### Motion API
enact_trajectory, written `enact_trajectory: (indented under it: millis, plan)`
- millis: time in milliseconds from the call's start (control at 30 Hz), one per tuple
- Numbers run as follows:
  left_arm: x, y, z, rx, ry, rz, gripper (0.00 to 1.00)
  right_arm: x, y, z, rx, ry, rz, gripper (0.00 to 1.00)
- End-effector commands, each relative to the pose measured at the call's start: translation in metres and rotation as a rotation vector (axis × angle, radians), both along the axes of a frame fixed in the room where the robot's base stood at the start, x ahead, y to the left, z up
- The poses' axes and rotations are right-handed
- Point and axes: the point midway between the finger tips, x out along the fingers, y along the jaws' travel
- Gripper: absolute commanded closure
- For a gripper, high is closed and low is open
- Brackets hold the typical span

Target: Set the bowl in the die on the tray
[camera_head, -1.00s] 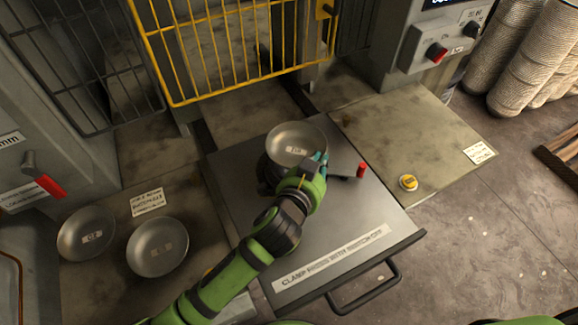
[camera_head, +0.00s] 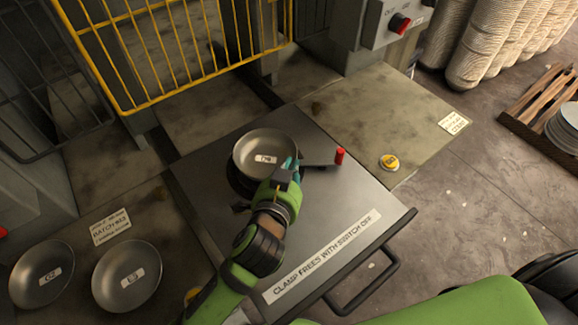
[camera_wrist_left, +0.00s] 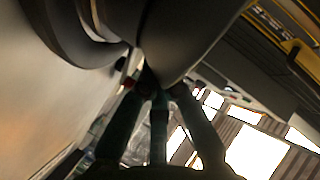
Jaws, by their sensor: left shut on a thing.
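My left gripper (camera_head: 288,174) is shut on the near right rim of a grey metal bowl (camera_head: 265,146) with a small white label. The bowl is over the dark round die (camera_head: 236,184) on the grey tray (camera_head: 330,210). It hides most of the die, so I cannot tell whether it is seated. In the left wrist view, the teal fingers (camera_wrist_left: 156,108) meet the bowl's dark side (camera_wrist_left: 190,35), with the die's rounded edge (camera_wrist_left: 70,35) beside it. My right gripper is not in view; a green part of my own body shows at the lower right.
Two labelled bowls (camera_head: 42,272) (camera_head: 128,276) rest at the lower left. A lever with a red knob (camera_head: 339,156) is right of the die. A yellow button (camera_head: 389,162) sits on the right panel. A yellow cage (camera_head: 170,50) stands behind; the tray has a front handle (camera_head: 365,285).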

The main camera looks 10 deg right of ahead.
Motion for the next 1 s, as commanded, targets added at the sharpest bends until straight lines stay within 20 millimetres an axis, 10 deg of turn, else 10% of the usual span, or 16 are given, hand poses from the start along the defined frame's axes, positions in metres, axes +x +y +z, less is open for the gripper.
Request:
enact_trajectory:
  millis: [100,533,1000]
  plan:
    - [0.000,0.000,-0.001,0.001,0.000,0.001,0.69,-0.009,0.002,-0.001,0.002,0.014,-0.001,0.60]
    - [0.000,0.002,0.002,0.002,0.000,0.002,0.69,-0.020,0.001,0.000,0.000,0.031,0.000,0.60]
    - [-0.074,0.040,0.027,-0.002,0.002,-0.001,0.69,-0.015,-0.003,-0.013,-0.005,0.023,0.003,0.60]
